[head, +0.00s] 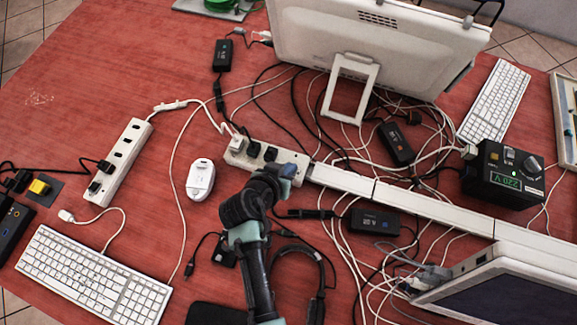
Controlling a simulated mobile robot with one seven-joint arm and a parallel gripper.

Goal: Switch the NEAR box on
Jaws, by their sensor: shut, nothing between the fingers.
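No label reading NEAR is legible, so I cannot tell which box bears that name. A larger black box (503,174) with knobs and a green 220 V display stands at the right. My gripper (287,174) is shut and empty, over or beside the right end of a white power strip (236,158). It hides part of the strip; contact cannot be told.
A white monitor (380,40) stands at the back, with tangled cables around its foot. A white cable duct (400,195) runs right. Another power strip (118,160), a mouse (201,179) and a keyboard (95,278) are left. The red table (90,75) is clear at back left.

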